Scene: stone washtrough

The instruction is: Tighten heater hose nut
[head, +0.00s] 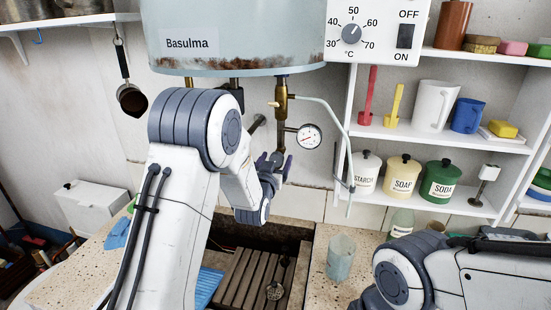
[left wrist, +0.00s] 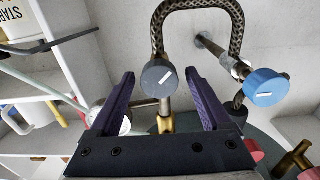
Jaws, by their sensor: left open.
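The heater (head: 235,38), a pale tank with a rusty lower edge, hangs at the top of the head view. A brass fitting (head: 281,97) and pipe run down from its underside. My left gripper (head: 275,160) is below that fitting, its purple fingers open and empty. In the left wrist view, a round grey piece with a white mark (left wrist: 160,77) sits between the fingertips, apart from both. A braided hose (left wrist: 197,5) loops above it; a blue marked knob (left wrist: 265,87) is to its right. I cannot tell which part is the hose nut. My right gripper is out of view.
A pressure gauge (head: 309,137) and thin pale tube are close right of my left gripper. The stone trough with a slatted board (head: 253,277) lies below. A glass (head: 341,258) stands on the counter right of it. Shelves (head: 440,138) with mugs and canisters are farther right.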

